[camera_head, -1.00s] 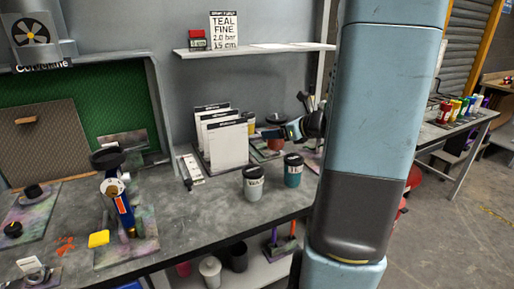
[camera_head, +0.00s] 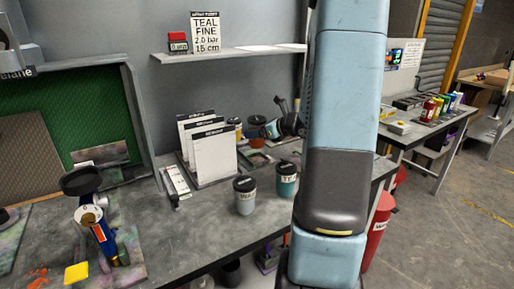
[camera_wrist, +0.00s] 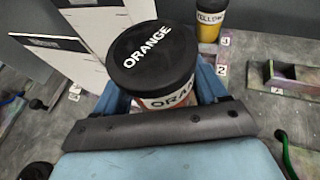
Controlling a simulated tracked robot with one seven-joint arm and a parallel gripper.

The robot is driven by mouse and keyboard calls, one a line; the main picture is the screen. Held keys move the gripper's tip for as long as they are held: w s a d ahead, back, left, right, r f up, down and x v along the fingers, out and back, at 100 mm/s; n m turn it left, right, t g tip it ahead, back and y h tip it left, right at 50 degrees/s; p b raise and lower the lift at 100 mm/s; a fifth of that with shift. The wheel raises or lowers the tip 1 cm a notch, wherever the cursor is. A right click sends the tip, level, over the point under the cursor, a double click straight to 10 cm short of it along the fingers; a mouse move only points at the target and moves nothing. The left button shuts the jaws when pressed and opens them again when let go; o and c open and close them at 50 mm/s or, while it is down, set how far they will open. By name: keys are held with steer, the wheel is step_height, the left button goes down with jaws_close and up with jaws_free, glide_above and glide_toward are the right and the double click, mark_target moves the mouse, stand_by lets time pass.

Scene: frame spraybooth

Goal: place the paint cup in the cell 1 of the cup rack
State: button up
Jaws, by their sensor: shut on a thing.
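The paint cup (camera_wrist: 154,62) has a black lid and a white label, both reading ORANGE. My gripper (camera_wrist: 165,95) is shut around it, and the cup looks about upright. In the head view my gripper (camera_head: 272,129) is over the back of the bench, right of the white cards, with the dark-lidded cup (camera_head: 257,121) at its jaws. The wrist view shows number tags, one reading 2 (camera_wrist: 222,70), beside a yellow-labelled cup (camera_wrist: 209,20). They look like cell marks of the cup rack. The held cup and gripper hide much of the rack, and I cannot make out cell 1.
A grey cup (camera_head: 245,196) and a teal cup (camera_head: 287,181) stand at the bench front. White cards (camera_head: 213,152) stand left of my gripper. A small open box (camera_wrist: 285,80) lies right in the wrist view. The bench middle (camera_head: 205,225) is clear.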

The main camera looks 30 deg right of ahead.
steer(key=w+d+f, duration=0.1)
steer(key=f, duration=0.1)
steer(key=w+f, duration=0.2)
steer(key=w+d+f, duration=0.1)
steer(key=w+f, duration=0.1)
steer(key=shift+d+f, duration=0.15)
steer(key=shift+d, duration=0.15)
steer(key=shift+f, duration=1.55)
steer(key=o, duration=1.2)
steer(key=shift+c, duration=0.2)
